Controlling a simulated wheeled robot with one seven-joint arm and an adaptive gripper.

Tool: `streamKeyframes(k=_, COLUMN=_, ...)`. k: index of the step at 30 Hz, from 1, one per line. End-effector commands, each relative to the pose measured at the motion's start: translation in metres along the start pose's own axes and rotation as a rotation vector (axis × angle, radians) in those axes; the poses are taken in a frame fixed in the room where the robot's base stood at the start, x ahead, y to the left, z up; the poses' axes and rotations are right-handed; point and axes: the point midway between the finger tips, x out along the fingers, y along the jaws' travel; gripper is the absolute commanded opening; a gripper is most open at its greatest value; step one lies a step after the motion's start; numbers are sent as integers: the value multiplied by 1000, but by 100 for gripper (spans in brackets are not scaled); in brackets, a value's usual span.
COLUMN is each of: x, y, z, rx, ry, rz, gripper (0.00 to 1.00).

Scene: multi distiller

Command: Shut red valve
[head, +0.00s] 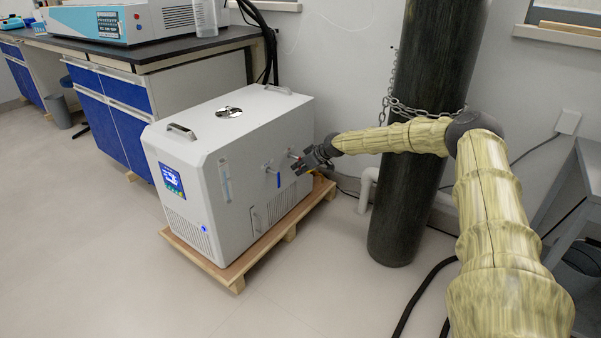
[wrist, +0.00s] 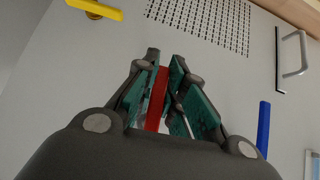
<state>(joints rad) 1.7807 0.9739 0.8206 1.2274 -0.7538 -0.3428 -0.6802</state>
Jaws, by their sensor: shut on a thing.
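The red valve handle (wrist: 157,100) shows in the wrist view between the fingers of my gripper (wrist: 163,75). The fingers are closed around it, with their green pads on either side. In the head view my gripper (head: 308,160) is at the side panel of the white machine (head: 255,170), and it hides most of the red valve there. The blue valve handle (head: 278,180) hangs down just left of my gripper; it also shows at the right in the wrist view (wrist: 263,129). A yellow handle (wrist: 95,9) is at the top left of the wrist view.
The machine stands on a wooden pallet (head: 240,272). A dark gas cylinder (head: 405,205) with a chain (head: 420,108) stands close behind and beside my arm. A lab bench (head: 140,50) is behind the machine. The floor in front is clear.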

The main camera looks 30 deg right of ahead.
Motion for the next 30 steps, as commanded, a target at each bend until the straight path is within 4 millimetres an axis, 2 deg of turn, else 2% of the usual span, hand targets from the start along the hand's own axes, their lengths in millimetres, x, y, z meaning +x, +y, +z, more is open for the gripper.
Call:
streamKeyframes(k=22, x=1, y=-3, z=1, rx=39, ry=-2, rz=-41, gripper=0)
streamKeyframes(k=23, x=1, y=-3, z=1, rx=39, ry=-2, rz=-41, gripper=14)
streamKeyframes(k=26, x=1, y=-3, z=0, rx=39, ry=-2, rz=-41, gripper=32)
streamKeyframes(k=30, x=0, y=-3, z=0, rx=39, ry=-1, rz=-40, gripper=34)
